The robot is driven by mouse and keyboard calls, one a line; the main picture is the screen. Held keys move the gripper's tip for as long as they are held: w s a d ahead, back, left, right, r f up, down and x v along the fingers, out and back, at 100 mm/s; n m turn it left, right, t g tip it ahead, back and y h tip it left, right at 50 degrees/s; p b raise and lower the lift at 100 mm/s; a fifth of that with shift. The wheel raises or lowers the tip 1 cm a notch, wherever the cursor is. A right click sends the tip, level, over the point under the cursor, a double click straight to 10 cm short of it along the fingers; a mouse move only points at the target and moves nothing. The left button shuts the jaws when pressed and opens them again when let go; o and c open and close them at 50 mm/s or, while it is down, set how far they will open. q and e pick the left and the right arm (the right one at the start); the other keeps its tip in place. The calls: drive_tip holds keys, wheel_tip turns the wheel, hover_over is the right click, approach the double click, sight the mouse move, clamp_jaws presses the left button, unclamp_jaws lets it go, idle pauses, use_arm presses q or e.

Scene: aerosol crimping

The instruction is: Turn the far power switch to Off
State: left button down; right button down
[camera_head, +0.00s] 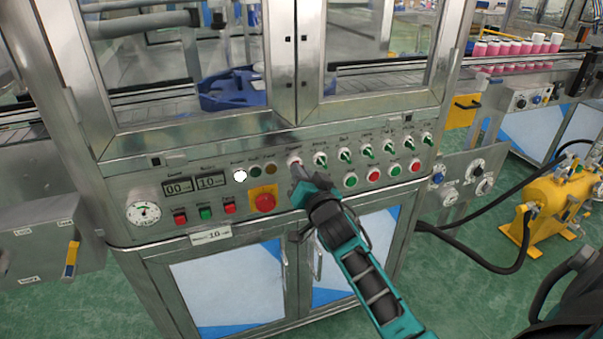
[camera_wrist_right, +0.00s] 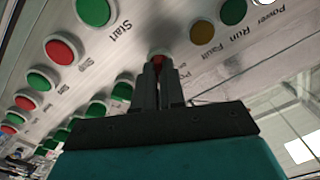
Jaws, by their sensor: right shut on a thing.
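The power switch (camera_head: 294,160) is the leftmost rotary switch in the row on the grey control panel (camera_head: 330,200). My right gripper (camera_head: 298,173) reaches up to it from below and is shut on it. The white power lamp (camera_head: 240,176) is lit. My left gripper is not in view.
Several green-handled switches (camera_head: 345,156) run to the right of the power switch, with green and red push buttons (camera_head: 374,174) below. A red emergency stop (camera_head: 264,202) on a yellow plate sits to the left. A yellow pump unit (camera_head: 556,205) stands at the right.

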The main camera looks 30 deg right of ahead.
use_arm(q)
drive_tip(key=p, duration=0.1)
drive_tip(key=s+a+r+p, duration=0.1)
drive_tip(key=p, duration=0.1)
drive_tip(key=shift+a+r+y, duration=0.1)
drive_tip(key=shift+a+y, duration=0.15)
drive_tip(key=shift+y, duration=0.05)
use_arm(e)
drive_tip(key=n, duration=1.1)
drive_tip(key=shift+n, duration=0.4)
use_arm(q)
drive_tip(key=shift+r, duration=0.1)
use_arm(e)
drive_tip(key=c, duration=1.2)
unclamp_jaws()
drive_tip(key=shift+s, duration=0.1)
use_arm(q)
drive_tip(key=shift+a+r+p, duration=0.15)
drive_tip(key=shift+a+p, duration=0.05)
drive_tip(key=shift+p, duration=0.3)
use_arm(e)
drive_tip(key=v, duration=1.2)
drive_tip(key=shift+s+a, duration=0.2)
drive_tip(key=shift+s, duration=0.1)
